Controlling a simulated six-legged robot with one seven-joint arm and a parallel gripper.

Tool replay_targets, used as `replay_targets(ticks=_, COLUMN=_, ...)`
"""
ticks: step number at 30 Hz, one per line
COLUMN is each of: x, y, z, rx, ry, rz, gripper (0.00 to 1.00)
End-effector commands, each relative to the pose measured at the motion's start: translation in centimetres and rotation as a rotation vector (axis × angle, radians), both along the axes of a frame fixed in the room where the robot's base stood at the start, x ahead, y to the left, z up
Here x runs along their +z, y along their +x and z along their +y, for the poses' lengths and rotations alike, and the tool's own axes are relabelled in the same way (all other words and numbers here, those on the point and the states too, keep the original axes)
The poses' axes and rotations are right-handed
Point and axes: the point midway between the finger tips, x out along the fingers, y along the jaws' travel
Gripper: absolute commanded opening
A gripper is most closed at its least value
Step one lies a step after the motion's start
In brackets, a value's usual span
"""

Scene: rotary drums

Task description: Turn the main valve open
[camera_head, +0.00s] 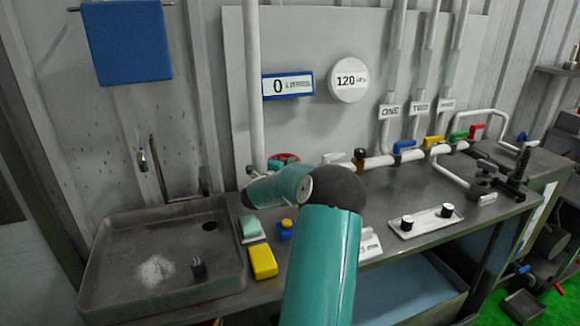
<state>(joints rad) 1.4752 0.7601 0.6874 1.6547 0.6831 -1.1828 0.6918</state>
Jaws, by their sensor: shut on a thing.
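A red round valve handle (284,158), which looks like the main valve, sits low on the wall beside the thick vertical white pipe, at the left end of the pipe run. My teal arm rises from the bottom centre, bends at a black joint and reaches left and back toward this handle. My gripper (274,164) is at the handle, shut on it. Its fingers are small and mostly hidden behind my own arm, so the exact grip cannot be made out. The lower part of the handle is also hidden.
Blue (404,145), yellow (432,141), green and red (477,131) levers sit on pipes at the right. A metal sink (105,262), yellow sponge (263,261) and white tray (424,222) occupy the bench.

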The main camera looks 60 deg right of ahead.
Motion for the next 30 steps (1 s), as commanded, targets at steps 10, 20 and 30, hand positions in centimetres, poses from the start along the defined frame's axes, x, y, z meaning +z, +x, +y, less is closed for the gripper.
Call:
replay_targets(ticks=10, x=-0.12, y=0.08, z=-0.03, rx=0.096, ry=0.011, rz=-0.003, gripper=0.00)
replay_targets(ticks=20, x=-0.12, y=0.04, z=-0.07, rx=0.100, ry=0.012, rz=-0.005, gripper=0.20)
replay_targets(ticks=30, x=0.03, y=-0.11, z=-0.15, rx=0.096, ry=0.008, rz=-0.005, gripper=0.38)
